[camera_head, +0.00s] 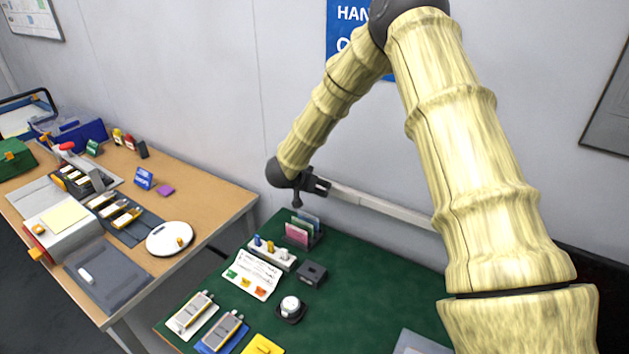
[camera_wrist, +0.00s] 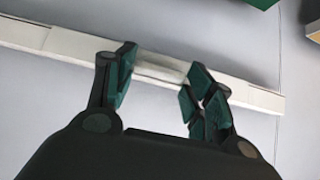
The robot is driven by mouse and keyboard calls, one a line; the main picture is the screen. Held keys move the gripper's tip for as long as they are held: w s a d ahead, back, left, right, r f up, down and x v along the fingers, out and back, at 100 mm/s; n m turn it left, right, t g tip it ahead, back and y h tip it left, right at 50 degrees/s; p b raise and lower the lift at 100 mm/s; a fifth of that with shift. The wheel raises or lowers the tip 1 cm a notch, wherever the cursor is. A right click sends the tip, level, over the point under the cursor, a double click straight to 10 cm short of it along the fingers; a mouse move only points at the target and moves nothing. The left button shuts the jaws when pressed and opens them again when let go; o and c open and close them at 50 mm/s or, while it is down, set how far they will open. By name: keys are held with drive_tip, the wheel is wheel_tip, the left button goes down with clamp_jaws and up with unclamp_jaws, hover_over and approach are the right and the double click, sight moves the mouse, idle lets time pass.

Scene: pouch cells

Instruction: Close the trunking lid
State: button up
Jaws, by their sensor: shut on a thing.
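The white trunking (camera_head: 385,207) runs along the grey wall above the green bench. It also crosses the wrist view (camera_wrist: 60,42) as a long pale bar. My gripper (camera_head: 322,186) is at the left end of the visible trunking in the head view. In the wrist view, its two dark green fingers (camera_wrist: 158,80) stand either side of a short pale section of the trunking lid (camera_wrist: 160,70), and it is shut on that section. How far the lid stands open cannot be made out. My arm hides the trunking's right part in the head view.
Below is the green bench (camera_head: 370,285) with a rack of coloured cards (camera_head: 299,233), a dark box (camera_head: 312,273) and several pouch cells. A wooden table (camera_head: 205,200) with equipment stands to the left. The wall near the trunking's left end is clear.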

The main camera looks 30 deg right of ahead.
drive_tip(key=shift+w+d+r+y+p, duration=0.2)
drive_tip(key=shift+y+p, duration=0.1)
drive_tip(key=shift+p, duration=0.3)
drive_tip(key=o, duration=1)
drive_tip(key=shift+s+f, duration=0.1)
drive_tip(key=shift+o, duration=0.2)
drive_tip(key=v, duration=1.2)
drive_tip(key=shift+w, duration=0.25)
drive_tip(key=shift+g, duration=0.3)
drive_tip(key=x, duration=1.1)
drive_tip(key=shift+w+d+f, duration=0.2)
drive_tip(key=shift+d+f, duration=0.05)
